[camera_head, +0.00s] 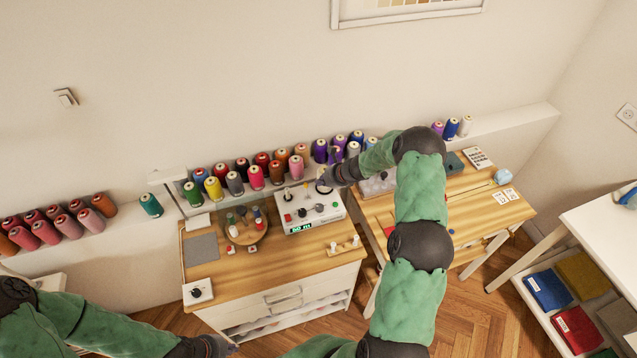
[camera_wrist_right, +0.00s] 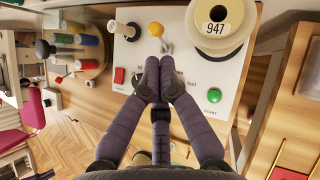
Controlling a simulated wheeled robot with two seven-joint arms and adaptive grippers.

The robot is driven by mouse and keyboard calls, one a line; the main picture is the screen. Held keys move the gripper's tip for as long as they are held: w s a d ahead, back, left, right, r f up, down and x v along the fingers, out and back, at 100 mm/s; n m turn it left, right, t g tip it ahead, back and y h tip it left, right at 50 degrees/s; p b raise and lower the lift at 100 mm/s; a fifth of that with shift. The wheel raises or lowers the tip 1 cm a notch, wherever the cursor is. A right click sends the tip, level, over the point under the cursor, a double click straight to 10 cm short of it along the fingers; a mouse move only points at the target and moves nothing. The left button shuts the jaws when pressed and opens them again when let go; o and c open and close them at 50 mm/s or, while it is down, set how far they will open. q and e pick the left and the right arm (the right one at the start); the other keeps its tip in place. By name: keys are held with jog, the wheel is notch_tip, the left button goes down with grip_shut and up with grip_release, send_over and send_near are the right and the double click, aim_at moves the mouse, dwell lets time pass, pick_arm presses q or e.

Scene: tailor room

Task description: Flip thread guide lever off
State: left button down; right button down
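A white control box (camera_head: 312,218) with a lit green display stands on the wooden cabinet. In the right wrist view its panel (camera_wrist_right: 190,120) shows a metal lever with a yellow ball knob (camera_wrist_right: 156,30), tilted toward the upper left. My right gripper (camera_wrist_right: 160,72) is over the panel, its dark fingertips together just below the lever's base, with nothing seen between them. Whether they touch the lever is unclear.
On the panel are a black-knobbed lever (camera_wrist_right: 130,31), a red button (camera_wrist_right: 119,75), a green button (camera_wrist_right: 214,95) and a spool marked 947 (camera_wrist_right: 217,28). A round wooden spool stand (camera_head: 247,236) is left of the box. Thread cones line the shelf behind.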

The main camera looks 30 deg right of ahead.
jog(key=r, duration=0.1)
jog(key=s+d+r+p, duration=0.1)
jog(key=r, duration=0.1)
jog(key=r+p, duration=0.1)
jog(key=shift+s+d+r, duration=0.15)
jog(key=shift+s+d, duration=0.15)
jog(key=shift+s, duration=0.05)
jog(key=s+a+f+n+g, duration=0.4)
jog(key=s+a+f+n, duration=0.4)
jog(key=a, duration=0.3)
jog(key=s+a+f+n+g, duration=0.1)
jog(key=s+a+n+g, duration=0.1)
jog(key=s+a+n, duration=1)
jog(key=s+a+f+n+g, duration=0.1)
jog(key=s+a+n, duration=0.75)
jog(key=s, duration=0.55)
notch_tip(320, 180, down, 20)
jog(key=w+n+b, duration=0.1)
jog(key=w+b, duration=0.1)
jog(key=b, duration=1.9)
jog(key=shift+w+a+f+y, duration=0.15)
jog(key=shift+w+a+y, duration=0.1)
jog(key=shift+a+y, duration=0.05)
